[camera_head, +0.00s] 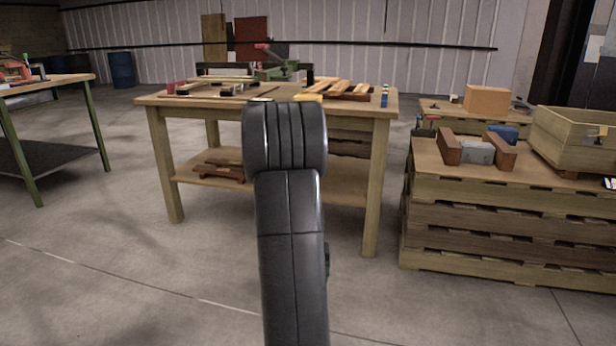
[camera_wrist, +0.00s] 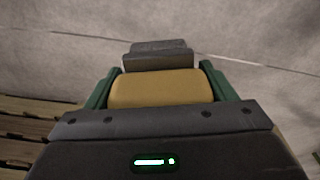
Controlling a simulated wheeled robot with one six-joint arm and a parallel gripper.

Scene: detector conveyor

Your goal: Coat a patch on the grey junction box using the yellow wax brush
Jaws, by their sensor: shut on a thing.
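The grey junction box (camera_head: 475,152) sits between two brown blocks on the pallet stack at the right of the head view. In the wrist view my gripper (camera_wrist: 158,86) has its green fingers on either side of the yellow wax brush (camera_wrist: 158,91) and is shut on it. The brush is in the air above the floor, apart from the box. In the head view my arm hides the gripper and brush.
The pallet stack (camera_head: 500,225) also bears a wooden crate (camera_head: 575,140) and a blue thing (camera_head: 503,133) close to the box. A wooden workbench (camera_head: 225,102) with tools stands behind my arm. An orange box (camera_head: 487,99) is farther back. Open concrete floor lies in front.

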